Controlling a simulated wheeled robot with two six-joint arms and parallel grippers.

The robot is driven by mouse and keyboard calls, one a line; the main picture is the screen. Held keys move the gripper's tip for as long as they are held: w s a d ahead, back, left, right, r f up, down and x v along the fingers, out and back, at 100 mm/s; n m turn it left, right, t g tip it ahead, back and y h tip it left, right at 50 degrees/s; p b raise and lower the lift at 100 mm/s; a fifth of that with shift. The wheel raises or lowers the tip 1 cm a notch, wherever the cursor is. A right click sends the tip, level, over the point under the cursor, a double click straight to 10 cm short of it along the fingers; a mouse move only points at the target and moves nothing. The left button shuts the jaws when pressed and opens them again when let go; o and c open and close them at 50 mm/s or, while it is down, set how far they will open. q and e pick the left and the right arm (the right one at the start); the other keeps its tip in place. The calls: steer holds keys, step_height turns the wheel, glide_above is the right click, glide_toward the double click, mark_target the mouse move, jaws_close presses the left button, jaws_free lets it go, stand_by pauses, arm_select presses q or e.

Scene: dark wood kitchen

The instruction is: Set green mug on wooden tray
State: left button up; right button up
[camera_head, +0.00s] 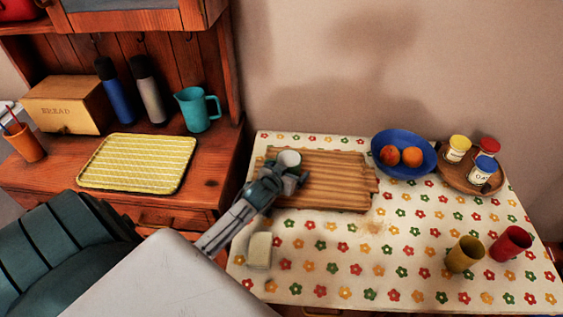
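The wooden tray (335,180) lies on the flowered tablecloth, left of the table's middle. A small cup or mug (289,158) with a pale inside is at the tray's left part; its outer side is mostly hidden by my gripper, so I cannot confirm that it is green. I cannot tell whether it rests on the tray or is just above it. My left gripper (289,176) reaches in from the lower left and is right at this mug. Whether its fingers are closed on it is unclear. My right gripper is not in view.
A blue bowl (400,168) with orange fruit and a round board (450,177) with jars stand behind right. A yellow cup (465,254) and red cup (511,243) stand front right. A pale block (259,250) lies front left. A teal jug (197,109) stands on the cabinet.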

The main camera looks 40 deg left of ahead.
arm_select(q)
steer(key=b+v, duration=0.1)
steer(key=v, duration=1)
steer(key=shift+s+r, duration=0.15)
